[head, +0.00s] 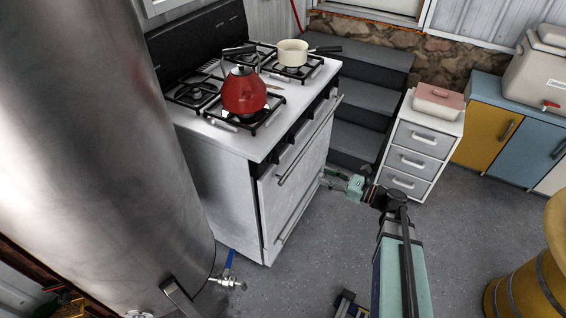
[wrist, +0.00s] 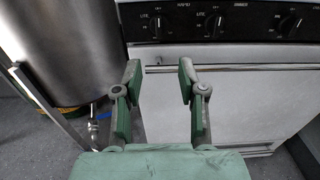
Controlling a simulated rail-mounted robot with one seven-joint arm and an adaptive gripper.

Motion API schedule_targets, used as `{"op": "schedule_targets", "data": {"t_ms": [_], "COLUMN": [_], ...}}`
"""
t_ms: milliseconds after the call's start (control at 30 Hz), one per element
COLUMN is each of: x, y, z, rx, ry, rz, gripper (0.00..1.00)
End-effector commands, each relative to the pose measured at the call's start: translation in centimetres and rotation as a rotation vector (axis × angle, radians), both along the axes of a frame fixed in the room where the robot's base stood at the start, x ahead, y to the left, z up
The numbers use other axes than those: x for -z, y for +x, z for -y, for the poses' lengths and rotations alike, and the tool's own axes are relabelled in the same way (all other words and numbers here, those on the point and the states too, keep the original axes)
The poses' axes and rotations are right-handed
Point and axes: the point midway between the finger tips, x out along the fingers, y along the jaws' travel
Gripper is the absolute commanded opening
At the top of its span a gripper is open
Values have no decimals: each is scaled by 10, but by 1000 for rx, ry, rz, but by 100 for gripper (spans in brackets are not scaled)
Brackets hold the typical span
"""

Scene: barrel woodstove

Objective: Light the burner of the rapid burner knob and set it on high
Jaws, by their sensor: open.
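The white stove (head: 225,146) stands left of centre in the head view, with its dark knob panel (head: 300,128) along the upper front edge. In the wrist view, three black knobs show on the panel: a left knob (wrist: 155,28), a middle knob (wrist: 213,27) and a right knob (wrist: 290,23). I see no flame.
A red kettle (head: 244,92) and a cream pan (head: 292,53) stand on the stove's grates. An oven handle bar (wrist: 235,67) crosses below the knobs. A large steel tank (head: 110,130) stands left, dark steps (head: 355,95) and a drawer cabinet (head: 416,140) right.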

Motion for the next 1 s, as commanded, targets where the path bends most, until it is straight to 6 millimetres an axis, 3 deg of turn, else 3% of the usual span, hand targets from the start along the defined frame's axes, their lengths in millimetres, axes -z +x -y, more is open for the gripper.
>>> {"op": "schedule_targets", "data": {"t_ms": [233,700,1000], "x": [-1,-1,0], "y": [12,54,74], "z": [-24,-107,-144], "rx": [-4,-4,-2], "ry": [2,-1,-1], "rz": [-6,-4,-4], "gripper": [41,41,41]}}
